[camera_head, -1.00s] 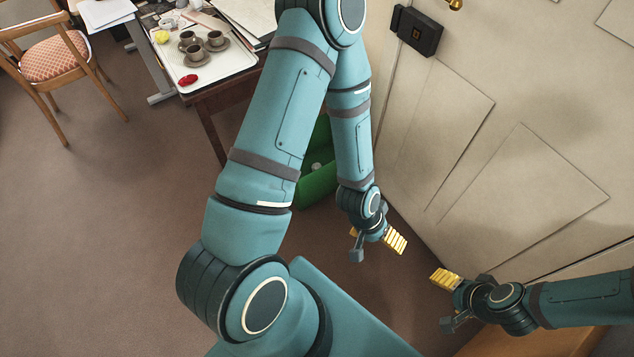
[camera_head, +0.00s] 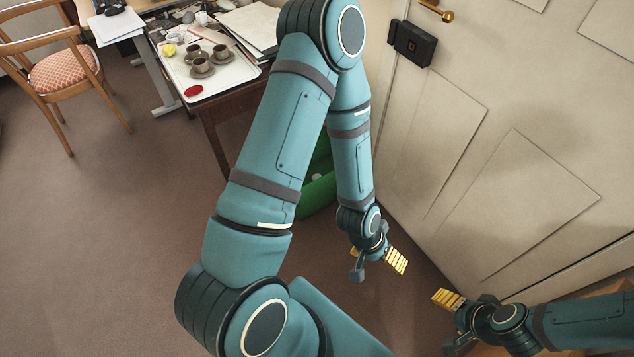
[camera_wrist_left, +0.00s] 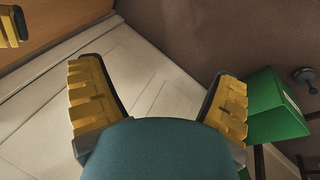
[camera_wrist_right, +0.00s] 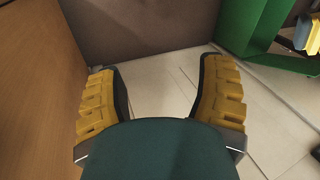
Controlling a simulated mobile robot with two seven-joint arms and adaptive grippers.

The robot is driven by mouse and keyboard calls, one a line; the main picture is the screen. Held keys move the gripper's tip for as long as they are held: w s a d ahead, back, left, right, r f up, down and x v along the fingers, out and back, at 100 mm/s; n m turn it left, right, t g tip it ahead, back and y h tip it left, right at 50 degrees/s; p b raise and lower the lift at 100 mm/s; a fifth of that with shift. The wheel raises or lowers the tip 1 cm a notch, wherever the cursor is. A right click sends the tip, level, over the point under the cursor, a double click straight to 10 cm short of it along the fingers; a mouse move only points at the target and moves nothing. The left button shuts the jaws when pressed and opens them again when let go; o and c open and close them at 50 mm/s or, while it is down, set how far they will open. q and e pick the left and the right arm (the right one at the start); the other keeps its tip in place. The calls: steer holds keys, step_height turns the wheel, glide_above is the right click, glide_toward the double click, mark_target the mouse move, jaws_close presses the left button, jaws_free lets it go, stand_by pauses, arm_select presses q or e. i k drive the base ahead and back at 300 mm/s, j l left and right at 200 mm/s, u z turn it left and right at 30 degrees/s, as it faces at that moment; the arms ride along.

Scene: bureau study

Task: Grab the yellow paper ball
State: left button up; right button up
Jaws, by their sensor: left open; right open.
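A small yellow ball (camera_head: 168,50), likely the yellow paper ball, lies on a white tray (camera_head: 225,82) at the upper left of the head view, beside several dark cups. It is too small there to make out its texture. My left gripper (camera_head: 376,265) hangs low near the door, far from the ball; its yellow-padded fingers (camera_wrist_left: 160,100) are spread and empty in the left wrist view. My right gripper (camera_head: 450,322) is low at the right, also far away; its fingers (camera_wrist_right: 162,98) are apart and empty. Neither wrist view shows the ball.
The tray sits on a dark wooden table (camera_head: 216,118). A red object (camera_head: 193,91) lies near its front edge. A green bin (camera_head: 318,190) stands behind my left arm. A chair (camera_head: 62,75) is at the left, a panelled door (camera_head: 530,130) at the right. Brown floor is clear at lower left.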

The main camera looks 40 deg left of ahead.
mark_target(168, 50)
steer(key=u, duration=2.1)
steer(key=z, duration=0.4)
steer(key=i+j+z, duration=0.1)
steer(key=z, duration=0.3)
steer(key=j+z, duration=0.2)
steer(key=z, duration=0.2)
steer(key=i+j+z, duration=0.1)
steer(key=j+z, duration=0.55)
steer(key=j, duration=0.25)
steer(key=j+z, duration=0.4)
steer(key=j, duration=0.55)
steer(key=k+j, duration=0.1)
steer(key=j, duration=0.4)
steer(key=j+z, duration=0.1)
steer(key=j, duration=0.35)
steer(key=k+j+z, duration=0.1)
steer(key=j, duration=0.35)
steer(key=k+j, duration=0.2)
steer(key=j, duration=0.3)
